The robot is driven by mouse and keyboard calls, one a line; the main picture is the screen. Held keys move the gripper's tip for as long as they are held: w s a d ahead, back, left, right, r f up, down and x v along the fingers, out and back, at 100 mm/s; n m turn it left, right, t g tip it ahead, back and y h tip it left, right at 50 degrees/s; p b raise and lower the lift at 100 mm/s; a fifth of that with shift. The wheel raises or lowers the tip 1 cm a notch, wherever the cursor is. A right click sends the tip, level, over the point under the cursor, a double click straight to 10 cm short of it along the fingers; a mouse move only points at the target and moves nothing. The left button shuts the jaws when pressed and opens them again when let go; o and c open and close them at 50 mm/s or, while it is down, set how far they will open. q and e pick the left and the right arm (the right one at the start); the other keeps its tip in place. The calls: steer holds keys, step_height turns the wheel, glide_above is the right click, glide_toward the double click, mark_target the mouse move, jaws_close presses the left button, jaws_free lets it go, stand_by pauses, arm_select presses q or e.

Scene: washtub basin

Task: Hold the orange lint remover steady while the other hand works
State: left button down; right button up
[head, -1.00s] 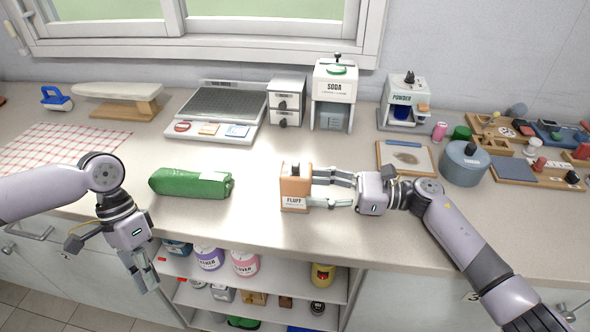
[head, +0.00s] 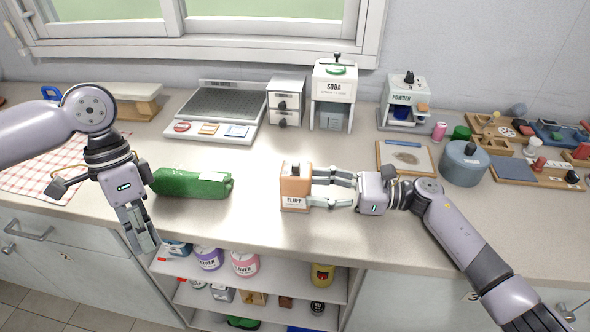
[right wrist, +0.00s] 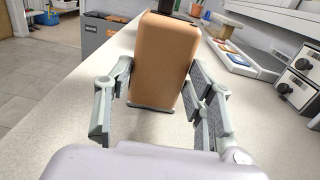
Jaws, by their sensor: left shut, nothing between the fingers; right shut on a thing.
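The orange lint remover (head: 295,187), a box with a dark knob on top and a label reading FLUFF, stands upright on the counter. My right gripper (head: 318,188) comes from the right and is shut on it. In the right wrist view the orange box (right wrist: 160,62) sits between the two fingers, tilted in the picture, and the fingers touch its sides. My left gripper (head: 142,240) is shut and empty. It points down in front of the counter's front edge, left of the lint remover, near the green bag.
A green bag (head: 192,183) lies on the counter between my grippers. Behind are a drying rack tray (head: 212,112), small drawers (head: 287,100), the SODA dispenser (head: 335,90) and the POWDER dispenser (head: 402,100). A grey pot (head: 464,165) stands at right. Open shelves (head: 265,270) lie below the counter.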

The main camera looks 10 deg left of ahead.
mark_target(296, 167)
steer(key=shift+r, duration=0.1)
arm_select(q)
steer(key=w+d+r+m+t, duration=0.2)
steer(key=d+r+m+t, duration=0.1)
steer(key=d, duration=0.3)
steer(key=w+d+r+m+t+h, duration=0.1)
steer(key=w+d+r+m+t, duration=0.1)
steer(key=d, duration=0.5)
steer(key=w+d+r+m+t+h, duration=0.1)
steer(key=w+d+r+m+t, duration=0.2)
steer(key=d+r, duration=0.3)
steer(key=shift+d+r+m+t, duration=0.15)
steer(key=shift+r+m+t, duration=0.2)
steer(key=shift+t, duration=0.25)
steer(key=shift+w, duration=0.1)
steer(key=shift+w+d+f, duration=0.55)
steer(key=shift+w+f, duration=0.8)
steer(key=shift+w, duration=0.1)
steer(key=shift+w+d+f, duration=0.6)
steer(key=shift+w+f, duration=0.7)
steer(key=shift+w, duration=0.2)
steer(key=shift+w+d+f, duration=0.55)
steer(key=shift+w+f, duration=0.8)
steer(key=shift+w, duration=0.1)
